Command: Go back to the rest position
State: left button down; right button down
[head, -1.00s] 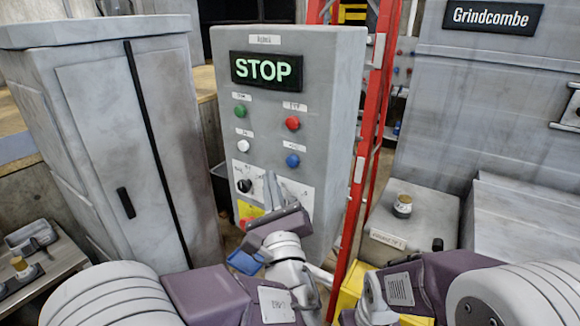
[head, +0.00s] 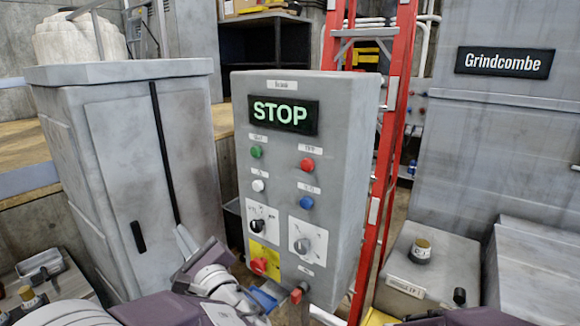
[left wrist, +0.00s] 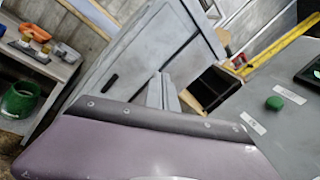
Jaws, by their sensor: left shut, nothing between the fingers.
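My left gripper (head: 184,241) is shut and empty, in front of the lower right of the grey cabinet and left of the control panel (head: 345,130). In the left wrist view its closed fingers (left wrist: 160,92) point toward the cabinet. It touches nothing that I can see. The panel's display (head: 283,115) reads STOP. Below it are green, red, white and blue buttons, two rotary knobs, and a red button (head: 259,266) on a yellow plate.
The grey cabinet (head: 110,150) stands left of the panel. A red ladder (head: 386,150) stands just behind the panel's right side. A grey machine with a Grindcombe sign (head: 505,62) fills the right. A grey box with a capped knob (head: 420,252) sits low right.

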pick_arm(q)
jog(key=s+a+f+n+g+y, duration=0.1)
jog(key=s+a+f+n+g, duration=0.3)
jog(key=a, duration=0.4)
jog(key=s+a+f+n+g+h, duration=0.2)
jog(key=s+f+n+g, duration=0.2)
jog(key=s+f+g, duration=0.3)
jog(key=s+a+f+n+g+h, duration=0.2)
jog(key=s+f+n+g, duration=0.2)
jog(key=s+f, duration=0.45)
jog(key=s+d+f+n+g+h, duration=0.1)
jog(key=s+d+f+n+h, duration=0.3)
jog(key=d+f+n+h, duration=0.35)
jog(key=w+d+f+n+t+h, duration=0.2)
jog(key=w+d, duration=0.2)
jog(key=d, duration=0.4)
jog(key=shift+w+d, duration=0.3)
jog(key=shift+w, duration=0.1)
